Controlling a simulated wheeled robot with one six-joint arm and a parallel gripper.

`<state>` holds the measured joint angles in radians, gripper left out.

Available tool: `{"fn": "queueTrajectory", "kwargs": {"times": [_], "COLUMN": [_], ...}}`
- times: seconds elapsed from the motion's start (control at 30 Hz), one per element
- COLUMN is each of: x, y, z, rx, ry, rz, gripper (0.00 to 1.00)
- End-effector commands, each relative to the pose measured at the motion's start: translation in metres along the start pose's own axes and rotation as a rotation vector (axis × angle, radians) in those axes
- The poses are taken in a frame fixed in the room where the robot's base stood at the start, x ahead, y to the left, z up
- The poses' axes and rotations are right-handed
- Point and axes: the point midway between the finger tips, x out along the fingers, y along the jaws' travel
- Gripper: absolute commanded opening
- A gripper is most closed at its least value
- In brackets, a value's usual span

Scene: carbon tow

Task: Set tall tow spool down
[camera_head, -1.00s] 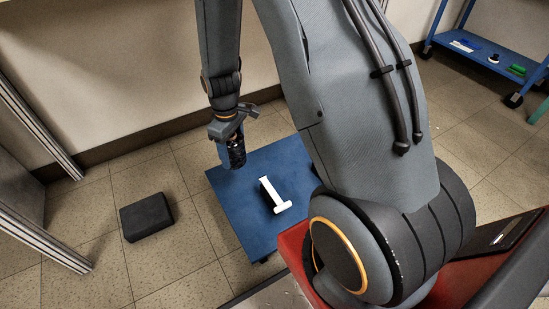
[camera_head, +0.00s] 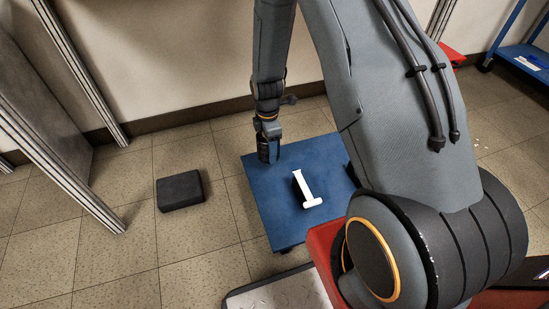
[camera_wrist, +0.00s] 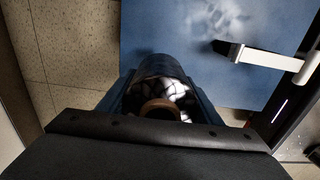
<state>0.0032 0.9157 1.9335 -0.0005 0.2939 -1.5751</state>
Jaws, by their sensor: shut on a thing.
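My gripper (camera_head: 268,147) points down over the far left part of a blue tabletop (camera_head: 264,210). It is shut on the tow spool (camera_wrist: 160,67), a dark cylinder with a brown core and shiny black-and-white patches in the wrist view. The blue tabletop (camera_wrist: 160,20) shows beyond the spool. In the head view the spool is small and dark, so I cannot tell whether its lower end touches the tabletop.
A white T-shaped piece (camera_head: 308,190) with a dark part beside it lies mid-table, right of my gripper. A black box (camera_head: 180,190) sits on the floor to the left. A blue shelf cart (camera_head: 526,62) stands far right. The tabletop's front left is clear.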

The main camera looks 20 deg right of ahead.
Motion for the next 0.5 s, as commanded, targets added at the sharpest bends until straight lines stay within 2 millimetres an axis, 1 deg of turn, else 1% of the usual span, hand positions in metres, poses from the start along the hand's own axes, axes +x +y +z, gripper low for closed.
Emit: {"fn": "queueTrajectory", "kwargs": {"times": [0.03,0.23,0.4,0.5], "x": [0.010,0.025,0.049,0.053], "y": [0.001,0.001,0.001,0.001], "z": [0.000,0.000,0.000,0.000], "rx": [0.000,0.001,0.001,0.001], "ry": [0.000,0.000,0.000,0.000], "rz": [0.000,0.001,0.001,0.002], "gripper": [0.23,0.23,0.23,0.23]}}
